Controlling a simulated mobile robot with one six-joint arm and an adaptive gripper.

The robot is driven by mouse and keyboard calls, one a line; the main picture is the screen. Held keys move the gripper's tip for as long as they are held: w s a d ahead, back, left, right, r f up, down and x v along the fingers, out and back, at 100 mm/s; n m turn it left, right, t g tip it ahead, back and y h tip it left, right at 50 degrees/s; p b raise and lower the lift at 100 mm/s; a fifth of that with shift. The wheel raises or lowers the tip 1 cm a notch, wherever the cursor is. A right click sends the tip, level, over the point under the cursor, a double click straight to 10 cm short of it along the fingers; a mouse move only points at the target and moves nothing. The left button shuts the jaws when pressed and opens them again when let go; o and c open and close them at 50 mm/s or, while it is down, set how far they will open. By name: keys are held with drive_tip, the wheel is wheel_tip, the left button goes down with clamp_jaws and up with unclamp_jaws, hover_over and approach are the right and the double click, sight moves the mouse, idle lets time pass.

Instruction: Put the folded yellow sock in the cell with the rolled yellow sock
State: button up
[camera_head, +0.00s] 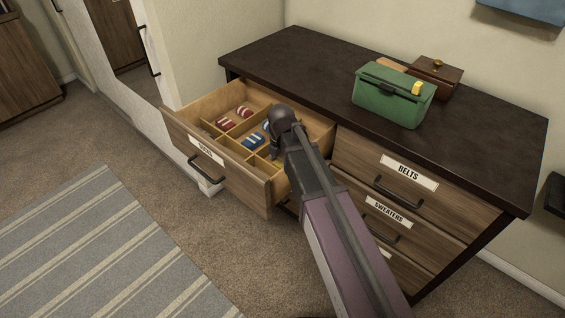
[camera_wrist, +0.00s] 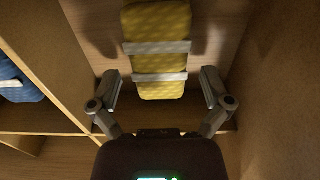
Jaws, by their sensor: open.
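In the wrist view a yellow patterned sock (camera_wrist: 160,62) with two pale grey bands lies on the wooden floor of a drawer cell. Its far end is cut off by the frame, and I cannot tell whether it is the folded or the rolled one. My gripper (camera_wrist: 160,92) is open, with one finger on each side of the sock's near end and visible gaps to both. In the head view my gripper (camera_head: 275,152) is down in the open drawer (camera_head: 232,168) over its right-hand cells. A little yellow (camera_head: 277,163) shows beside it; my arm hides the rest.
Thin wooden dividers split the drawer; other cells hold red socks (camera_head: 226,125) and blue socks (camera_head: 253,141). A green box (camera_head: 390,100) with a small yellow item (camera_head: 416,88) at its top stands on the dresser, before a brown wooden box (camera_head: 440,75).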

sight(282, 162)
wheel_tip(282, 162, up, 12)
drive_tip(key=p, duration=1.2)
drive_tip(key=shift+r, duration=0.1)
drive_tip(key=shift+d, duration=0.1)
idle(0.7)
drive_tip(key=s+d+m, duration=0.5)
drive_tip(key=d+m, duration=0.5)
drive_tip(key=m, duration=0.4)
drive_tip(key=s+d+m, duration=0.6)
drive_tip(key=d+m, duration=0.5)
drive_tip(key=m, duration=0.3)
drive_tip(key=shift+s, duration=0.3)
drive_tip(key=shift+d, duration=0.1)
drive_tip(key=shift+c, duration=0.2)
